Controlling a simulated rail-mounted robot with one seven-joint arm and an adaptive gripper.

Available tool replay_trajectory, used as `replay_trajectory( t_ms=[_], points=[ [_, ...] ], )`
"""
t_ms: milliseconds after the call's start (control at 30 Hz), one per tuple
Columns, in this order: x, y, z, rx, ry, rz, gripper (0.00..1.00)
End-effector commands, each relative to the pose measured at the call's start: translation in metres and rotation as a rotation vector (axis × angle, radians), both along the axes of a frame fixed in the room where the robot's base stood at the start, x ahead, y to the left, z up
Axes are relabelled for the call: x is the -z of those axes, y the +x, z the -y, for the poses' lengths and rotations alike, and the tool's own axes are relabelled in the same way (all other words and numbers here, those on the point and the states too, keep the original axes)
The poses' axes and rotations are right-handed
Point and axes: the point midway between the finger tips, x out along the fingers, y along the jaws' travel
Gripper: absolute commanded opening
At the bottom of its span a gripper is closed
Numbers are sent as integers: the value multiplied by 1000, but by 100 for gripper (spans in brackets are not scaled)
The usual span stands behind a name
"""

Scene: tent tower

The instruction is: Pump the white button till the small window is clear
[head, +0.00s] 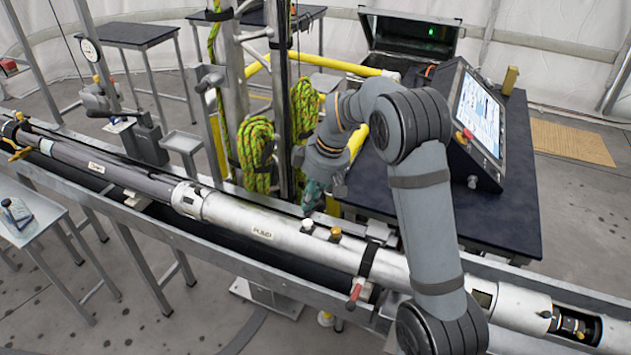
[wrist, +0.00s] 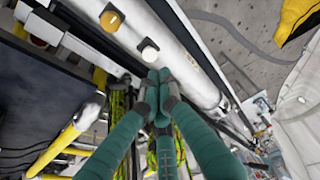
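A long silvery tube lies in a metal trough, with a label reading PUMP (head: 262,233) on it. The white button (head: 307,225) stands on top of the tube, and shows in the wrist view (wrist: 149,50). An orange-yellow button (head: 335,233) is just right of it, also in the wrist view (wrist: 111,18). My teal gripper (head: 311,204) is just behind the white button; in the wrist view its fingertips (wrist: 159,76) are together, with nothing seen between them, close to the button but seemingly apart. A small dark rectangular opening (head: 483,298) near the tube's right end may be the window; its inside is unclear.
A strap with a red-handled clamp (head: 354,292) crosses the tube right of the buttons. Green ropes (head: 256,150) hang on a metal post behind. A black table with a tilted screen (head: 477,112) stands back right. A small side table (head: 28,215) is at left.

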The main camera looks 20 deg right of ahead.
Motion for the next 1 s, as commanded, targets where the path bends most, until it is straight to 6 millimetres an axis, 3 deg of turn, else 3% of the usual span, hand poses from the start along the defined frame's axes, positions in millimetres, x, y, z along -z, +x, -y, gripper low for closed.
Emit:
replay_trajectory(
  t_ms=[200, 400, 1000],
  points=[
    [-41, -8, 9, 0, 0, 3, 0],
    [-63, -13, 15, -1, -1, 0, 0],
    [-69, -14, 16, -1, 0, -2, 0]
  ],
)
